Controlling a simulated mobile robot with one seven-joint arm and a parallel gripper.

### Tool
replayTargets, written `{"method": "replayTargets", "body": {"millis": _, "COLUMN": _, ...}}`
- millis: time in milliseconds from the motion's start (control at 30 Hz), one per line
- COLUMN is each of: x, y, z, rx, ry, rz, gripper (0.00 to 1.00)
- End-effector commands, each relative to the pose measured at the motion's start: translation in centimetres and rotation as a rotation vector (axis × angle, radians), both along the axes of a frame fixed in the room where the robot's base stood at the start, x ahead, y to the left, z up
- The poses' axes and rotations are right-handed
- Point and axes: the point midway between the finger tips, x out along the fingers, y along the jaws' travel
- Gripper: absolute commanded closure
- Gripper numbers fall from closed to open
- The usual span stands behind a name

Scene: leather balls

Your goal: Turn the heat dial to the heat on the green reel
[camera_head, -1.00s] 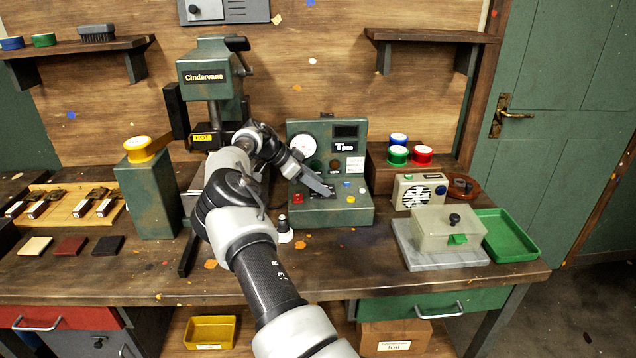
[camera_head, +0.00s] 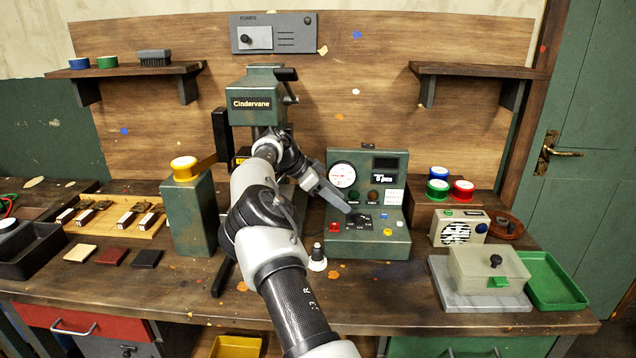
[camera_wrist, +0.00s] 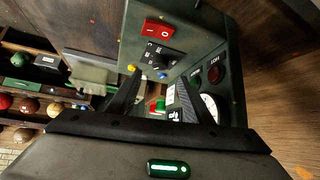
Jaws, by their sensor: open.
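The green control box (camera_head: 368,240) stands at the middle of the bench, with a round white gauge and a small dark display on its upright back. The dark heat dial (camera_head: 360,218) is on its sloped front, partly hidden by my gripper; it also shows in the wrist view (camera_wrist: 158,55) with small white marks around it. My gripper (camera_head: 343,204) is open and empty above the panel; in the wrist view its fingers (camera_wrist: 158,80) point towards the dial, apart from it.
A red rocker switch (camera_wrist: 159,30) and blue and yellow buttons sit close to the dial. The Cindervane press (camera_head: 257,100) stands behind my arm. A small speaker box (camera_head: 460,228) and a lidded clear box (camera_head: 487,268) stand to the right.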

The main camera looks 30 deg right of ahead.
Motion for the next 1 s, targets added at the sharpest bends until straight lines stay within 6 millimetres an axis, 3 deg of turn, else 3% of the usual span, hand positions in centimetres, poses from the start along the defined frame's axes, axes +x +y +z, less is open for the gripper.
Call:
{"method": "replayTargets", "body": {"millis": 200, "x": 1.2, "y": 3.6, "z": 4.0, "rx": 0.001, "ry": -0.002, "rz": 0.003, "gripper": 0.54}}
{"method": "replayTargets", "body": {"millis": 400, "x": 1.7, "y": 5.7, "z": 6.1, "rx": 0.001, "ry": 0.0, "rz": 0.001, "gripper": 0.54}}
{"method": "replayTargets", "body": {"millis": 1000, "x": 1.9, "y": 6.5, "z": 6.7, "rx": 0.001, "ry": 0.001, "rz": -0.001, "gripper": 0.54}}
